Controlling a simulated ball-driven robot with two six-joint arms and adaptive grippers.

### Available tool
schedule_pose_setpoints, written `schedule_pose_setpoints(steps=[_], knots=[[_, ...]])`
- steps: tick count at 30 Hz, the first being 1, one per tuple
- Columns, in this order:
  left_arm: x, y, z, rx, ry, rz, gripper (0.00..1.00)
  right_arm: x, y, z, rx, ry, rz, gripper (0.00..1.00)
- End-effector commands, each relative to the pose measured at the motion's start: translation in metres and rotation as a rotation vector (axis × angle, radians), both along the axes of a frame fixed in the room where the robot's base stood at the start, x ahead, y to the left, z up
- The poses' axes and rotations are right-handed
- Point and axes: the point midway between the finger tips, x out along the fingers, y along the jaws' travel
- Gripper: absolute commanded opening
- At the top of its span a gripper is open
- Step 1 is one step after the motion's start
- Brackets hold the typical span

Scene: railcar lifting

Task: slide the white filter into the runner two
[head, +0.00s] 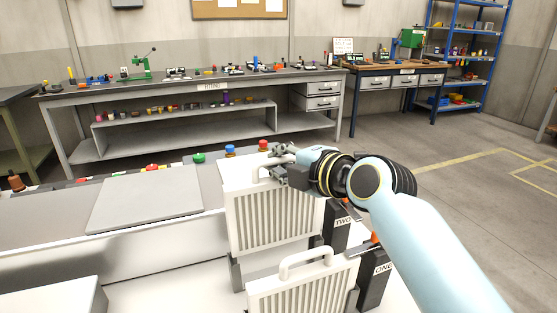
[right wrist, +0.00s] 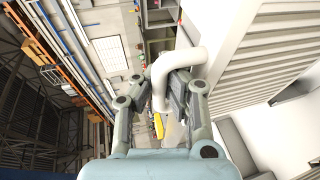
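A white ribbed filter (head: 272,220) stands upright at the runner with the dark post labelled TWO (head: 343,222). Its lower edge is near the grey runner parts, but how deep it sits I cannot tell. My right gripper (head: 283,160) is at its top, partly hiding its handle. In the right wrist view the fingers (right wrist: 165,92) close on both sides of the white handle (right wrist: 163,72). A second white filter (head: 300,295) with an arched handle stands in front, beside the post labelled ONE (head: 382,270). My left gripper is not in view.
A grey flat plate (head: 145,203) lies on the bench to the left. Green (head: 198,158), blue (head: 230,150) and red (head: 263,145) knobs stand behind the rear filter. A long fitting bench (head: 210,88) stands farther back, with open floor between.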

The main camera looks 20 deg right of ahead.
Motion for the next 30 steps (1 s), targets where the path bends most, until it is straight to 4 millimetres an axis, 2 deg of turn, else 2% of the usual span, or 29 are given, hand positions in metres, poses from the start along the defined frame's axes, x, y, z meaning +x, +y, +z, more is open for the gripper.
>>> schedule_pose_setpoints(steps=[30], knots=[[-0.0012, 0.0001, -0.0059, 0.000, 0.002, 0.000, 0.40, 0.0005, -0.0001, 0.0008, 0.001, 0.002, -0.001, 0.00]])
